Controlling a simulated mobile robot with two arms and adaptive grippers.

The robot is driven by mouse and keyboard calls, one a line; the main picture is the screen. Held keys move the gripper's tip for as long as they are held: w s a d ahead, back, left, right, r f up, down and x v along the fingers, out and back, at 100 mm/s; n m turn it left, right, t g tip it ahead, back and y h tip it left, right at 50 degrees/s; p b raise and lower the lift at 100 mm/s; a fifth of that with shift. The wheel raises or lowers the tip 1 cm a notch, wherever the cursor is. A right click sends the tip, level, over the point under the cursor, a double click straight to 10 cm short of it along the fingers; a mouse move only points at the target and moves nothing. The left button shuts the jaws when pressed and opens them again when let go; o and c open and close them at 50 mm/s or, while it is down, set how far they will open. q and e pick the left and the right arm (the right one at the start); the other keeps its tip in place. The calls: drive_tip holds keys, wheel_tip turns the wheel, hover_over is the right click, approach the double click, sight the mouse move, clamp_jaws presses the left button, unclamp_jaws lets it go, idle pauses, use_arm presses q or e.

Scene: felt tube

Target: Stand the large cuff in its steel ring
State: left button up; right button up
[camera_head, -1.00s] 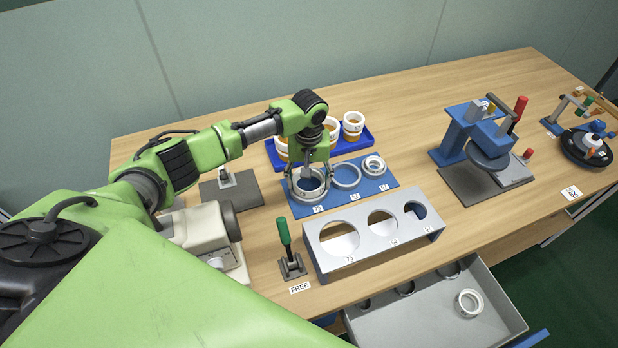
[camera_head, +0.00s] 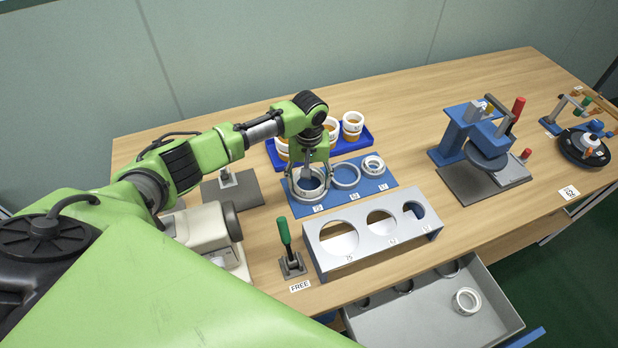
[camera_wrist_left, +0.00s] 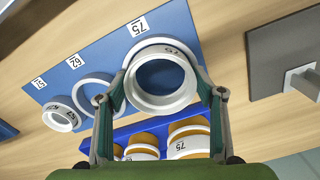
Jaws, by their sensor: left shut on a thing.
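The large cuff (camera_wrist_left: 160,104) is a white open ring marked 75. My left gripper (camera_head: 311,180) is shut on it, one finger at each side, as the left wrist view (camera_wrist_left: 162,90) shows. The cuff is over the large steel ring (camera_wrist_left: 150,42), beside the 75 label on the blue board (camera_head: 331,200). In the left wrist view the ring's rim shows past the cuff on the label side. I cannot tell whether the cuff is just above the ring or partly inside it. My right gripper is not in view.
The middle ring (camera_head: 346,175) is empty; the smallest holds a white cuff (camera_head: 373,164). A blue tray (camera_head: 364,136) with white-and-orange pieces stands close behind. A grey gauge stand (camera_head: 325,263) with holes is in front. An open drawer (camera_head: 420,318) holds a white ring.

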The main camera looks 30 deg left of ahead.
use_arm(q)
drive_tip(key=o, duration=1.2)
drive_tip(key=shift+c, duration=0.2)
drive_tip(key=shift+o, duration=1.2)
wheel_tip(320, 180, up, 8)
drive_tip(key=p, duration=0.6)
